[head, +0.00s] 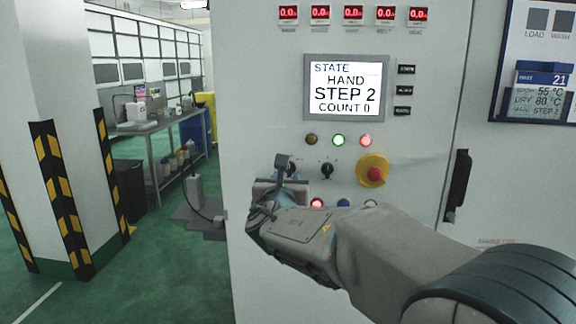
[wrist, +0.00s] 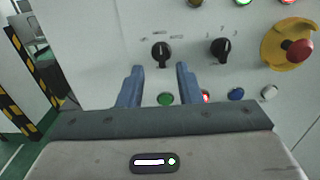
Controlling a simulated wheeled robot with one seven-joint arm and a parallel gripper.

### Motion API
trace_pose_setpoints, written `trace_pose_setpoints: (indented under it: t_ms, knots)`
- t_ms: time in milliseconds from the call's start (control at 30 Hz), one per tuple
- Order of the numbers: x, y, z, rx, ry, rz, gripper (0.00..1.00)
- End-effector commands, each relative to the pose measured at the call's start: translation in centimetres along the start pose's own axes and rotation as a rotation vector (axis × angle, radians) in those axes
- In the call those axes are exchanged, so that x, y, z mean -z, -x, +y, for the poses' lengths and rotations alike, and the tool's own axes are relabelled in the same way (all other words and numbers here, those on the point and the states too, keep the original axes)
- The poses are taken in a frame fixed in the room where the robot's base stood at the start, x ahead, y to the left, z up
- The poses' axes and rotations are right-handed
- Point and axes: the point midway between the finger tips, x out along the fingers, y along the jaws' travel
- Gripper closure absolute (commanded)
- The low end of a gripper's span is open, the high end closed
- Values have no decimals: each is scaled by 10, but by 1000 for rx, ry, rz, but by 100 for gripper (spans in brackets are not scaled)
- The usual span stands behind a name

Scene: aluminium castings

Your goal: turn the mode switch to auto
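The mode switch (wrist: 161,54) looks to be the left of two black rotary knobs on the pale cabinet front. Its handle looks roughly upright; the small labels around it are too small to read. My gripper (wrist: 160,72) is open and empty, its blue fingers either side of the knob's line and seemingly short of it. The screen (head: 343,87) reads STATE HAND, STEP 2, COUNT 0.
A second knob (wrist: 221,49) marked 1, 2, 3 is close on the right. A red emergency stop (wrist: 297,50) on a yellow base is farther right. A green button (wrist: 166,99) and several others sit below. A cabinet handle (head: 458,180) stands at right.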

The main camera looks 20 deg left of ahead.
Motion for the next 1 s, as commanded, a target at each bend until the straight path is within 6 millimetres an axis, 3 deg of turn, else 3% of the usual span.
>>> trace_pose_setpoints:
  t_ms: [200,400,867,1000]
  knots:
    - [-2,-42,-1,3,0,0,68]
    - [-2,-67,-1,2,-1,0,68]
    - [0,-78,-1,1,-2,0,68]
    - [0,-78,-1,1,-2,0,100]
